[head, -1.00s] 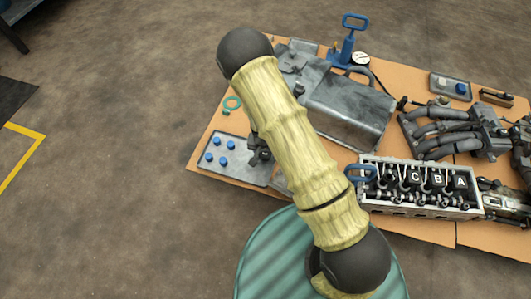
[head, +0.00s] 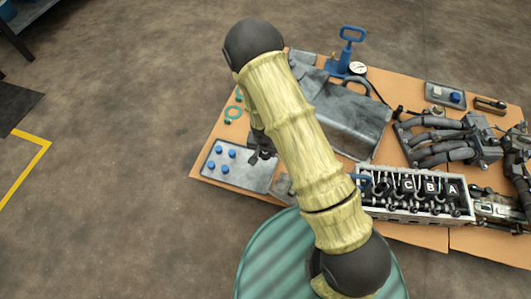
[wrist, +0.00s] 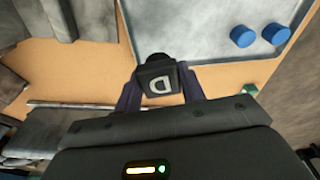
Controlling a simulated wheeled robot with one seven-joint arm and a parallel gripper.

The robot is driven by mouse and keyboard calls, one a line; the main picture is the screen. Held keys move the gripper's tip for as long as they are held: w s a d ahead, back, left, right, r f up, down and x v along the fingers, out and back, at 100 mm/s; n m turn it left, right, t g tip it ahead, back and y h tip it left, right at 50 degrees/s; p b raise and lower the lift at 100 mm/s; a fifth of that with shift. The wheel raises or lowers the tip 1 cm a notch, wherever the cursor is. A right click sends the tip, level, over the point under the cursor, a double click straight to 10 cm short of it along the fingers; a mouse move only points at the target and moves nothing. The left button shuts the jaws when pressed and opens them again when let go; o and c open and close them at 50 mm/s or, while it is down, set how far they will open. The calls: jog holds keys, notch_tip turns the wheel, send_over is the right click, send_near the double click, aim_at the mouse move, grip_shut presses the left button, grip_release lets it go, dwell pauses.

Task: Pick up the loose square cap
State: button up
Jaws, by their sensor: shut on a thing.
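A black square cap marked with a white D (wrist: 158,84) is between the two fingers of my gripper (wrist: 160,90) in the wrist view. The gripper is shut on it, with the lettered face turned to the camera. In the head view my gripper (head: 262,150) is a small dark shape just beyond the tray's right side, partly behind my arm. I cannot make out the cap there. Caps marked C (head: 408,187), B (head: 430,188) and A (head: 453,190) sit in a row on the engine head (head: 415,210).
A grey tray (head: 243,178) with several blue caps (head: 225,169) lies at the table's left end. Teal rings (head: 232,113) lie above it. A grey metal housing (head: 345,110), a blue hand pump (head: 346,50) and a pipe manifold (head: 440,140) crowd the cardboard-coloured tabletop.

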jog(key=shift+r+p, duration=0.5)
jog(key=shift+r, duration=1.1)
jog(key=shift+r, duration=0.1)
